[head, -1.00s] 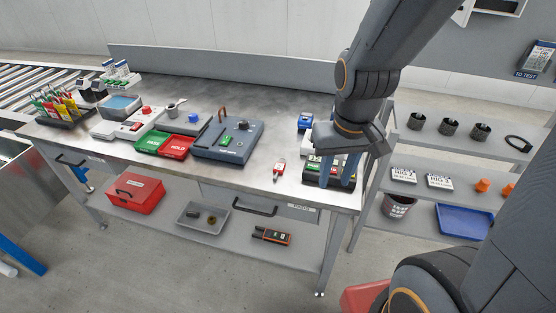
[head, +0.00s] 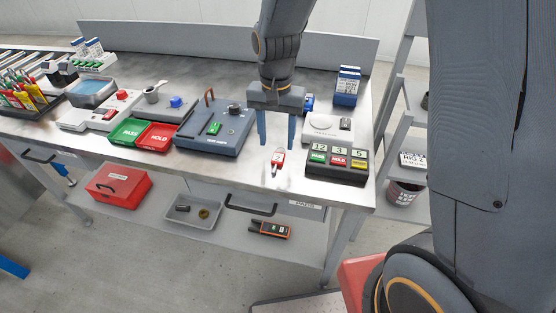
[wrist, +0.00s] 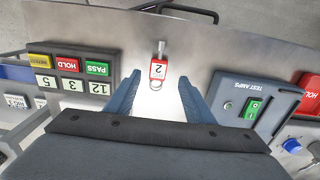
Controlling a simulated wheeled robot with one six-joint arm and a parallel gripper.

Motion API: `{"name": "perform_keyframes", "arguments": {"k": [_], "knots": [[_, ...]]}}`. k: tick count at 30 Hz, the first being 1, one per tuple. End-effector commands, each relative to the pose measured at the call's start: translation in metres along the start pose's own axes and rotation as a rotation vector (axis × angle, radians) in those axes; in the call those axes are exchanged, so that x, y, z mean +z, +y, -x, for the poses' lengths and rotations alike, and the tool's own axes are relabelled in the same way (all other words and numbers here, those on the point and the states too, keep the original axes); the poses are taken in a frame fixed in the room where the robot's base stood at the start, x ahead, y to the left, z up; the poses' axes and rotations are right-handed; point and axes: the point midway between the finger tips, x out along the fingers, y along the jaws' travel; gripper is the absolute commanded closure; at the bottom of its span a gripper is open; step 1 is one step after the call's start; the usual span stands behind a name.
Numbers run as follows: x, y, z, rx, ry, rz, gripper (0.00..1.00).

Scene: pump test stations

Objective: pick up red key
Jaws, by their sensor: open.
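The red key (head: 278,158) lies on the metal bench top near its front edge, between the blue-grey test unit and the counter box. In the wrist view the red key tag (wrist: 158,70), marked 2, shows between the fingers, with its metal shaft pointing up and a ring at its lower end. My gripper (head: 276,146) is open and points down above the bench around the key's position. Its two blue fingers (wrist: 161,92) stand apart on either side of the tag in the wrist view. Nothing is between them in contact.
The counter box (head: 337,164) with number windows stands right of the key. The test unit (head: 215,130) stands to the left, with green PASS (head: 129,131) and red HOLD (head: 158,135) trays beyond. A white round-topped device (head: 322,127) is behind the counter box. Bench around the key is clear.

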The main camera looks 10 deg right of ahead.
Motion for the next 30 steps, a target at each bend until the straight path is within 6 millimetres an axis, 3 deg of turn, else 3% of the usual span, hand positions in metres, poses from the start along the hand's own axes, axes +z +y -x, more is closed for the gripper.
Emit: {"name": "perform_keyframes", "arguments": {"k": [15,24,30], "knots": [[0.0,0.004,-0.054,0.001,-0.001,-0.002,0.52],[0.0,0.004,-0.058,-0.001,0.001,-0.002,0.52],[0.0,0.004,-0.058,0.0,0.0,-0.002,0.84]]}}
